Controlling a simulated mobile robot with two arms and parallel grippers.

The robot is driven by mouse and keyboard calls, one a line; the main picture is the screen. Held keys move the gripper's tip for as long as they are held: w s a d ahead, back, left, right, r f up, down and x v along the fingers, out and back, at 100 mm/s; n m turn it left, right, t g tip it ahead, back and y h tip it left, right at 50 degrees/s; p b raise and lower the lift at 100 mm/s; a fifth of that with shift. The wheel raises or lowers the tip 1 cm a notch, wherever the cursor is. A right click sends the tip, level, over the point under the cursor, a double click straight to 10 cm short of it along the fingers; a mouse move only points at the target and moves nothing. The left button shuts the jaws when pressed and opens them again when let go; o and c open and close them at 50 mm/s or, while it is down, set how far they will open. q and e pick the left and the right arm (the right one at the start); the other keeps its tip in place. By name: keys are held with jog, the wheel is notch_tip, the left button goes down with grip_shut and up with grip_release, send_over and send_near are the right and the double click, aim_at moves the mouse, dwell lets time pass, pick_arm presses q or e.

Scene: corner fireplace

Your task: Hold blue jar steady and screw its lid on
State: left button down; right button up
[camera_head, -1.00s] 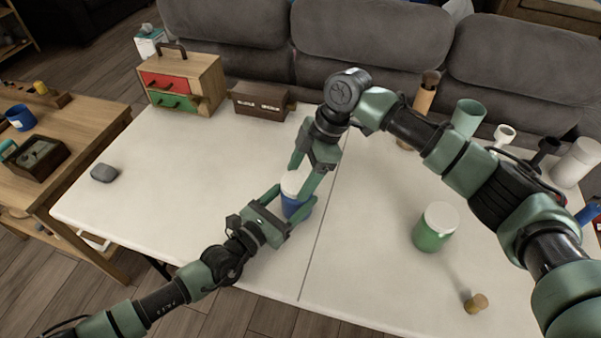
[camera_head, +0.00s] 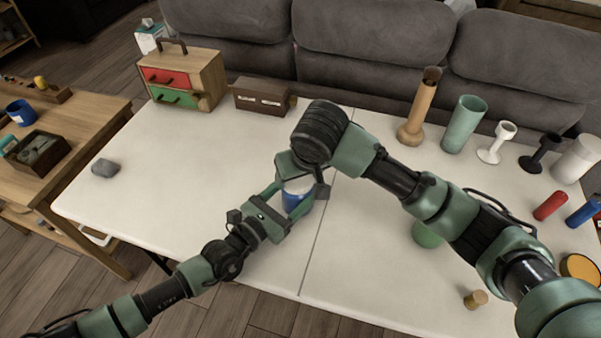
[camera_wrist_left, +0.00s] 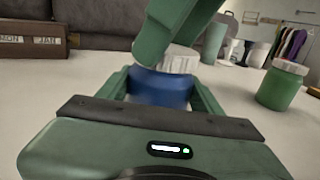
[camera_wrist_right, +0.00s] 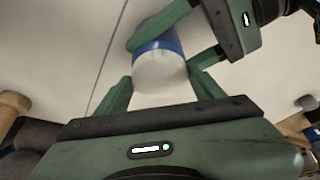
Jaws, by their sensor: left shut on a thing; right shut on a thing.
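The blue jar (camera_head: 297,197) stands on the white table, a little left of the seam. It also shows in the left wrist view (camera_wrist_left: 160,88) and the right wrist view (camera_wrist_right: 160,42). My left gripper (camera_head: 288,203) is shut around the jar's blue body from the front left. The white lid (camera_wrist_right: 160,72) is on top of the jar; it shows partly in the left wrist view (camera_wrist_left: 180,60). My right gripper (camera_wrist_right: 160,85) is shut on the lid from above. In the head view my right wrist hides most of the lid, so its seating on the jar cannot be told.
A green jar (camera_wrist_left: 282,85) stands to the right, mostly behind my right arm in the head view. A cork (camera_head: 475,299) lies near the front edge. Tall tubes and cups (camera_head: 463,124) line the back right. The left half of the table is mostly clear.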

jog(key=m+h, duration=0.1)
jog(key=m, duration=0.1)
jog(key=a+m+h, duration=0.1)
jog(key=m, duration=0.2)
jog(key=shift+s, duration=0.1)
jog(key=m+h, duration=0.1)
jog(key=m, duration=0.4)
jog(key=shift+a+r+h, duration=0.1)
jog(key=shift+h, duration=0.3)
jog(key=shift+w+a+m+g+h, duration=0.1)
jog(key=shift+w+m+g+h, duration=0.2)
jog(key=shift+m, duration=0.5)
jog(key=m+h, duration=0.1)
jog(key=m, duration=0.2)
jog(key=shift+g, duration=0.4)
jog(key=m, duration=0.2)
jog(key=m+g, duration=0.1)
jog(key=m, duration=0.1)
jog(key=shift+w+g+h, duration=0.1)
jog(key=shift+g+h, duration=0.2)
jog(key=o, duration=1.4)
jog(key=shift+c, duration=0.2)
jog(key=v, duration=1.1)
jog(key=shift+r, duration=0.35)
jog(key=shift+a, duration=0.1)
